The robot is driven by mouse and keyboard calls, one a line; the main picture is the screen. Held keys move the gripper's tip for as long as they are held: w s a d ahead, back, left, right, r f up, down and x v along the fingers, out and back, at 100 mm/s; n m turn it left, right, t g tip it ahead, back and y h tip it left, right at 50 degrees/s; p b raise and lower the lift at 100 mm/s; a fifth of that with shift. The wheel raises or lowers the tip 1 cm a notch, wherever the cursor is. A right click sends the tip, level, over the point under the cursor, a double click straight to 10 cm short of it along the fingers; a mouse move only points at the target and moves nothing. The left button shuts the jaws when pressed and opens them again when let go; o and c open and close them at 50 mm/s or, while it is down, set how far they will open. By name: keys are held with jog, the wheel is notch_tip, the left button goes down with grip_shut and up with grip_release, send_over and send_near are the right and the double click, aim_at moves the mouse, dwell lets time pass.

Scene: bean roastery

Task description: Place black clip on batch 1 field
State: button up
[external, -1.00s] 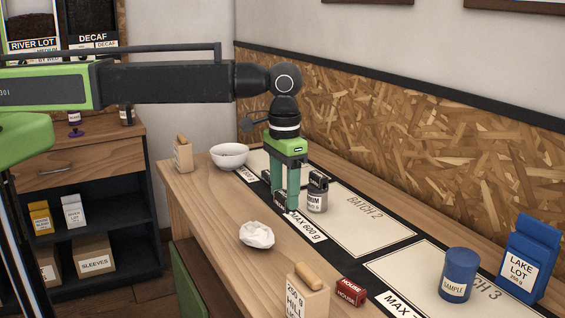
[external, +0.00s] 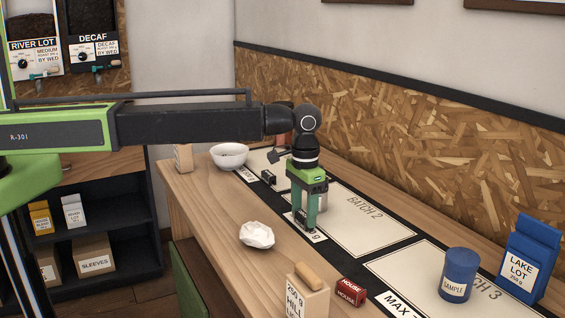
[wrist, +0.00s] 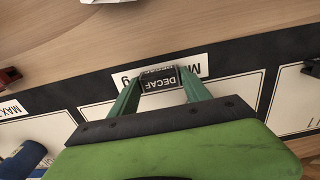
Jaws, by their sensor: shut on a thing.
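The black clip, lettered DECAF, (wrist: 158,84) is between my gripper's two green fingers in the wrist view, over the black strip and white max label of the batch 2 field (external: 368,217). My gripper (external: 305,226) is shut on it and points down, low over that label. The pale batch 1 field (external: 257,161) lies at the far left end of the row, partly hidden by my arm. Part of it also shows at the right of the wrist view (wrist: 296,104).
A small dark block (external: 268,177) lies by the batch 1 edge. A silver jar (external: 322,191) shows partly behind my gripper. A white bowl (external: 230,155), crumpled paper (external: 257,235), red HOUSE clip (external: 349,293) and blue sample tin (external: 457,274) stand around.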

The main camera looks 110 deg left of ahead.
aim_at(303, 215)
jog(key=shift+f, duration=0.2)
jog(key=o, duration=1.3)
jog(key=shift+r, duration=0.1)
notch_tip(303, 215, up, 12)
jog(key=p, duration=1.2)
jog(key=shift+r+p, duration=0.2)
jog(key=shift+p, duration=0.1)
